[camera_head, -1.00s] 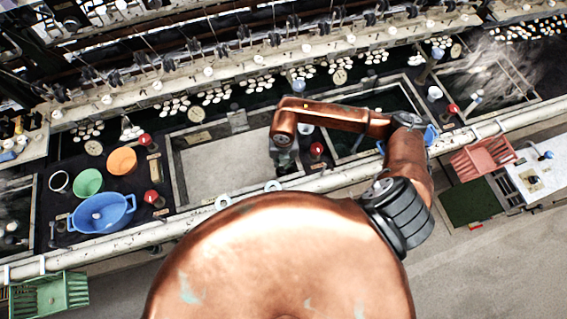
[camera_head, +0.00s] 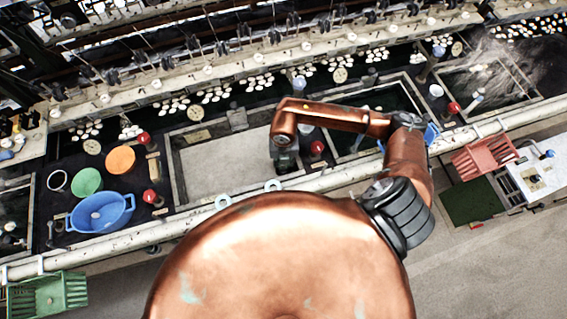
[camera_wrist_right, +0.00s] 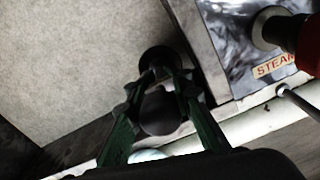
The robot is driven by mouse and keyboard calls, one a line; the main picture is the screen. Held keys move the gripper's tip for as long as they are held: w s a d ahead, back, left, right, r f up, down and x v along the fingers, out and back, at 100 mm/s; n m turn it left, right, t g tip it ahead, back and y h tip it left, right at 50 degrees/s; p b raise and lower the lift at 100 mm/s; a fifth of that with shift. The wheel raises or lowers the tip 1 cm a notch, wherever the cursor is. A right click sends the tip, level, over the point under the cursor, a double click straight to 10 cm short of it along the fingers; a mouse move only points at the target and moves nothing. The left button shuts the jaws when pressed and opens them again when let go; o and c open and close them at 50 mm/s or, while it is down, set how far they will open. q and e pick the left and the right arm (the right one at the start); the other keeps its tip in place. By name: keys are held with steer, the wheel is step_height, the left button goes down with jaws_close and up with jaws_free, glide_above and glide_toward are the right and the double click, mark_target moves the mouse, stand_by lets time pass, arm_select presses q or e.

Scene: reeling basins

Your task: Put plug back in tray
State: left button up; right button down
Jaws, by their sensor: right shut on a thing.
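My right gripper (camera_head: 285,160) is over the right end of the pale, empty basin (camera_head: 215,170) in the head view, pointing down. In the right wrist view its two green fingers (camera_wrist_right: 160,78) close together at the tips on a dark thing, which appears to be the plug (camera_wrist_right: 162,112). The plug looks black and round and is partly hidden between the fingers. Beyond the fingertips is a dark round shape near the basin's corner; I cannot tell whether it is a drain hole or part of the plug. I cannot make out which thing is the tray. My left gripper is not in view.
A red-topped valve (camera_head: 317,148) stands right of my gripper, beside a STEAM label (camera_wrist_right: 275,66). A white pipe (camera_head: 330,180) runs along the front edge. Blue (camera_head: 122,205), green (camera_head: 87,181) and orange (camera_head: 121,160) bowls stand on the left.

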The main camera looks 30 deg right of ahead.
steer(key=c, duration=1.6)
jaws_free()
step_height(320, 180, up, 12)
steer(key=shift+a, duration=0.1)
